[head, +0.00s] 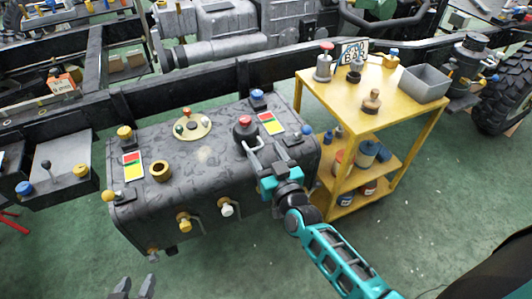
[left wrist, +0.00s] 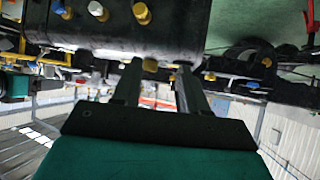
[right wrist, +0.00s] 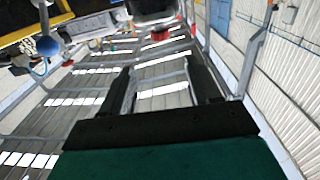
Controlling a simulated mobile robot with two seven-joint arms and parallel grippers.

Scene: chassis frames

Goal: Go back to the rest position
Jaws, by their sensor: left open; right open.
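My left gripper (head: 133,289) shows only its dark fingertips at the bottom edge of the head view, in front of the dark tank and apart from it. It is open and empty in the left wrist view (left wrist: 157,85). My right gripper (head: 262,157) reaches over the right part of the dark mottled tank (head: 190,160), close to a red-topped knob (head: 245,121). The right wrist view shows its fingers (right wrist: 165,85) apart with nothing between them. I cannot tell whether it touches the tank.
A yellow cart (head: 335,92) stands right of the tank, with a grey bin (head: 424,84) and several knobs on top. Yellow and white valves (head: 226,209) stick out of the tank's front. A black frame rail (head: 215,76) runs behind. The green floor (head: 250,265) in front is clear.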

